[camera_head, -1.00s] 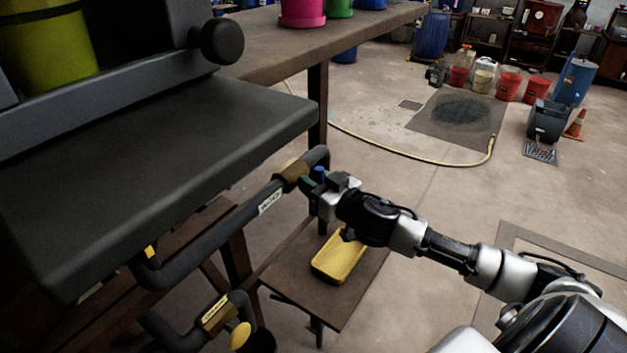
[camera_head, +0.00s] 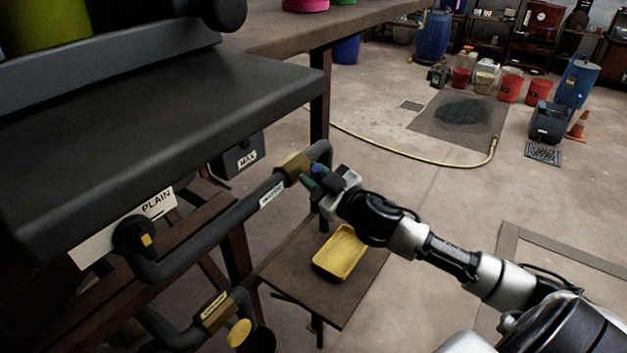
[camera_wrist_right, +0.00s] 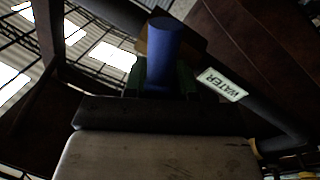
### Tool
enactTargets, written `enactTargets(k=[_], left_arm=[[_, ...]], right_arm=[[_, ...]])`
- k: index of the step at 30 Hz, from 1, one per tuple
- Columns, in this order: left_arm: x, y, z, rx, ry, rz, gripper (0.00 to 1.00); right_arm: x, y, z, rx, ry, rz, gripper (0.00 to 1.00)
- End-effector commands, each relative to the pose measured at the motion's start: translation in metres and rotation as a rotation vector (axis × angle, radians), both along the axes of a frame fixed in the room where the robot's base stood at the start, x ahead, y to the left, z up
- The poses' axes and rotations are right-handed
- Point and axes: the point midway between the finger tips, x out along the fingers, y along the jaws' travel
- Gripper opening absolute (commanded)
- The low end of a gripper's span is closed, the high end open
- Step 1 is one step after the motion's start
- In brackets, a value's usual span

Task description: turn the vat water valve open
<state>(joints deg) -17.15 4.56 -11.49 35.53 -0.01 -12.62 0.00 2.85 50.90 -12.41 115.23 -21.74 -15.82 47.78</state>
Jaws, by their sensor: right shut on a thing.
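The water valve is a brass body (camera_head: 292,168) on a dark pipe (camera_head: 210,232) beside the vat. A pale tag (camera_head: 271,195) hangs on the pipe, and in the right wrist view the tag reads WATER (camera_wrist_right: 222,84). The valve's blue handle (camera_wrist_right: 161,55) stands between my right gripper's fingers in the right wrist view. My right gripper (camera_head: 315,178) is shut on the blue handle, next to the brass body. The handle is mostly hidden by the fingers in the head view. My left gripper is not in view.
A second pipe with a brass valve and yellow round handle (camera_head: 239,333) is low at the left. A yellow tray (camera_head: 341,252) sits on a small low table (camera_head: 290,258) under my right gripper. A PLAIN sign (camera_head: 125,228) is below the vat bench.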

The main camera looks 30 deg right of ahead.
Motion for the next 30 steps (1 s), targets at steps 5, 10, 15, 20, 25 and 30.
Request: enactTargets(k=[5, 10, 15, 20, 25, 30], left_arm=[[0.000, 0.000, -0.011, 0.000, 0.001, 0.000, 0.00], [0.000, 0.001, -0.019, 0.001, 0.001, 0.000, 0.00], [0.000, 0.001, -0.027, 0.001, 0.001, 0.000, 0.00], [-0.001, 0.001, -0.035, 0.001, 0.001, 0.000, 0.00], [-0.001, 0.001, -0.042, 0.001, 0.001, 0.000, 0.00], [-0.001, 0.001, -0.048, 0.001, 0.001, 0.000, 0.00]], right_arm=[[0.001, -0.002, 0.001, -0.160, -0.072, -0.010, 0.02], [0.000, 0.000, 0.002, -0.310, -0.135, -0.010, 0.02], [0.000, 0.001, 0.001, -0.461, -0.198, -0.009, 0.02], [-0.001, 0.003, 0.001, -0.602, -0.258, -0.009, 0.02], [-0.001, 0.004, 0.001, -0.747, -0.318, -0.009, 0.02], [-0.002, 0.005, 0.001, -0.873, -0.372, -0.008, 0.02]])
